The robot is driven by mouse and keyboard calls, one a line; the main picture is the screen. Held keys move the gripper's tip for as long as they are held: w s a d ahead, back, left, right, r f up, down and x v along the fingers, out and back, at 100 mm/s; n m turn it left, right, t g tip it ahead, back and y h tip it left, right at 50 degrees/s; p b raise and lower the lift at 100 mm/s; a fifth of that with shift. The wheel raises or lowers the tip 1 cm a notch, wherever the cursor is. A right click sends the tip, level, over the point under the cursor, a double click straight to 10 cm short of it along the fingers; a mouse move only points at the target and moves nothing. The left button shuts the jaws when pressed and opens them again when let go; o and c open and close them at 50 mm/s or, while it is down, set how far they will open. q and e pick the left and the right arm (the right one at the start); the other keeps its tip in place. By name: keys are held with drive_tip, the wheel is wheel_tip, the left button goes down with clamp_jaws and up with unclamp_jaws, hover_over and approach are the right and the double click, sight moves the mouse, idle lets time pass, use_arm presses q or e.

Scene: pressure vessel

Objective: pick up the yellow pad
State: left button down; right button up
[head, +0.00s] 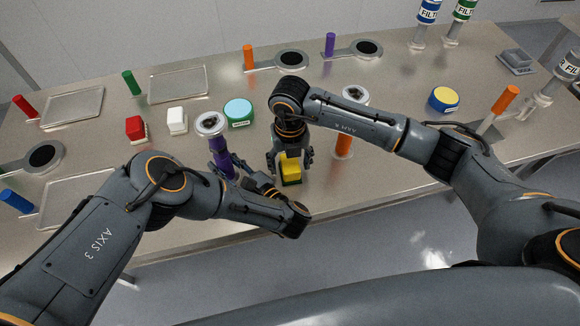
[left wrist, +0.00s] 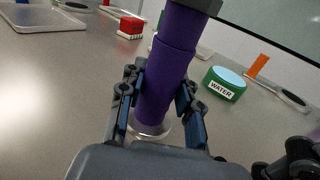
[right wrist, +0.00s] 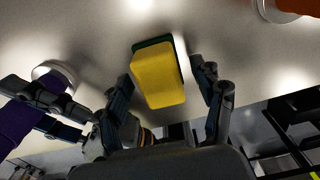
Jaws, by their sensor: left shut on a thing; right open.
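The yellow pad (head: 291,166), a yellow block on a dark green base, stands on the steel table near its front edge. It also shows in the right wrist view (right wrist: 158,78). My right gripper (head: 290,164) points down over it and is open, with one finger on either side. In the right wrist view gaps show between the pad and the fingers (right wrist: 165,95). My left gripper (head: 226,172) is shut on a purple cylinder (left wrist: 165,75) with a round metal base and top, just left of the pad.
Red (head: 136,128) and white (head: 177,120) pads and a teal-topped water container (head: 238,111) stand behind the left gripper. An orange cylinder (head: 344,145) stands right of the right gripper. A yellow-topped container (head: 443,99) is further right. Bare table lies between them.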

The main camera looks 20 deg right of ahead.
sight(290, 163)
drive_tip(key=shift+f, duration=0.1)
drive_tip(key=c, duration=1.2)
drive_tip(key=shift+c, duration=0.2)
wheel_tip(290, 163, up, 10)
drive_tip(key=shift+r, duration=0.1)
